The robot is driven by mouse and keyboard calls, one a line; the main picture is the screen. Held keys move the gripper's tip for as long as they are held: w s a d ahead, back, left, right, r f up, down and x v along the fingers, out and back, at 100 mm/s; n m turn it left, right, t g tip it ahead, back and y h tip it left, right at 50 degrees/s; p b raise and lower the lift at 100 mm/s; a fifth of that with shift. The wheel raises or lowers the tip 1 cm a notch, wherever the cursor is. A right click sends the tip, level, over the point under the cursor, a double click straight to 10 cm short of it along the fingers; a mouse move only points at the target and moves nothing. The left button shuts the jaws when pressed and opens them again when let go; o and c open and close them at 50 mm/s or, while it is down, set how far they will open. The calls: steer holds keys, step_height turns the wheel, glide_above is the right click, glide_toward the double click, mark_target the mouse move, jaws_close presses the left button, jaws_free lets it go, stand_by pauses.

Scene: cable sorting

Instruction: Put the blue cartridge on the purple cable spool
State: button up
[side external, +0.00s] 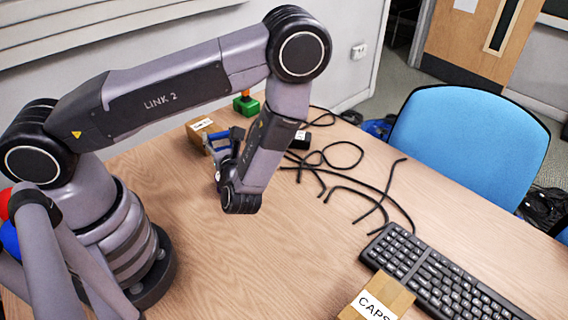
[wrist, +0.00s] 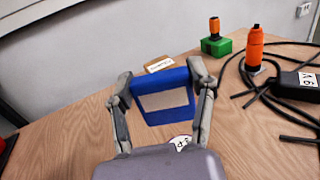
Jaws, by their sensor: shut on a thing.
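My gripper (wrist: 163,90) is shut on the blue cartridge (wrist: 178,116), with one finger on each side. The cartridge is a blue block with a beige panel on its face. It looks held clear of the table. In the side external view the blue cartridge (side external: 219,142) shows at the back of the table, partly hidden by my wrist. I cannot make out a purple cable spool in either view. A white round label (wrist: 181,141) with dark letters shows just below the cartridge, partly covered; I cannot tell what it belongs to.
A labelled cardboard box (side external: 198,130) stands behind the cartridge. Near it are a green block (wrist: 216,46) with an orange-topped post, an orange bottle-shaped thing (wrist: 254,47), a black adapter (wrist: 297,86) and loose black cables. A keyboard (side external: 440,272) and CAPS box (side external: 378,298) are at front right.

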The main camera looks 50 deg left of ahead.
step_height(320, 180, down, 7)
stand_by(0.3)
steer(key=o, duration=1.1)
steer(key=shift+f, duration=0.15)
steer(key=shift+c, duration=0.2)
